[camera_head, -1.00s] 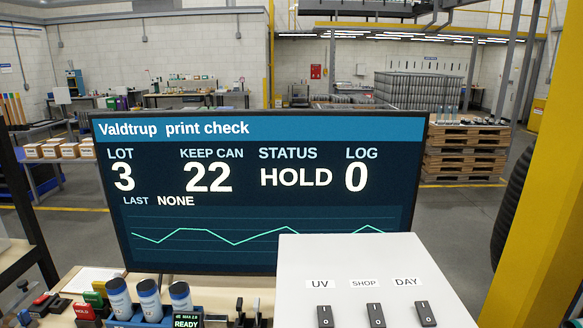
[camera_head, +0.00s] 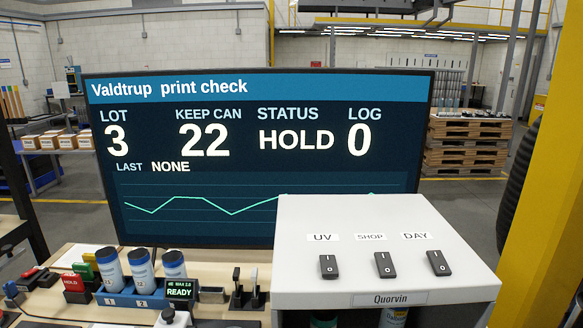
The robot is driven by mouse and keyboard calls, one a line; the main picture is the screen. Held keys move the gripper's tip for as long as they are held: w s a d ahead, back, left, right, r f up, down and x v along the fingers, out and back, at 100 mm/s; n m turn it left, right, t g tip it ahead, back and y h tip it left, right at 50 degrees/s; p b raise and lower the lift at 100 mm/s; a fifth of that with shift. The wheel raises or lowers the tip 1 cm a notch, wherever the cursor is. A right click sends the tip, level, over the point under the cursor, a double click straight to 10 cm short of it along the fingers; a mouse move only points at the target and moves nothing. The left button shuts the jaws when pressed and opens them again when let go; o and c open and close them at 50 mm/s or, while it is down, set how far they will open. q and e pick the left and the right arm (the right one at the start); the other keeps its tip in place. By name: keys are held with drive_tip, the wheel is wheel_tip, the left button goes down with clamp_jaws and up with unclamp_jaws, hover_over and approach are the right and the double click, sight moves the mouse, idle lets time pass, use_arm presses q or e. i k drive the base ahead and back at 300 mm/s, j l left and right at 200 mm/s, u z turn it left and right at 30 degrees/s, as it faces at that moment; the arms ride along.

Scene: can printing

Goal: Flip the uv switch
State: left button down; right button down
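The UV switch (camera_head: 328,266) is a black rocker on the sloped top of a pale grey box (camera_head: 300,225), at the right of the head view. It sits leftmost in a row of three, under a "UV" label (camera_head: 322,238). The shop switch (camera_head: 385,265) and the day switch (camera_head: 438,263) stand to its right. Each rocker carries a small white mark near its lower end. I cannot tell which end of the UV rocker is pressed. Neither gripper is in view.
A large monitor (camera_head: 200,215) reading "HOLD" stands behind the box. To the box's left, a blue holder (camera_head: 130,299) holds several cans beside a small "READY" display (camera_head: 180,291). Cans show under the box. A yellow post (camera_head: 545,190) rises at the right.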

sight(329, 268)
drive_tip(key=k+u, duration=0.2)
drive_tip(key=u, duration=0.15)
drive_tip(key=k+u, duration=0.2)
drive_tip(key=u, duration=0.15)
drive_tip(key=k+u, duration=0.15)
drive_tip(key=u, duration=0.2)
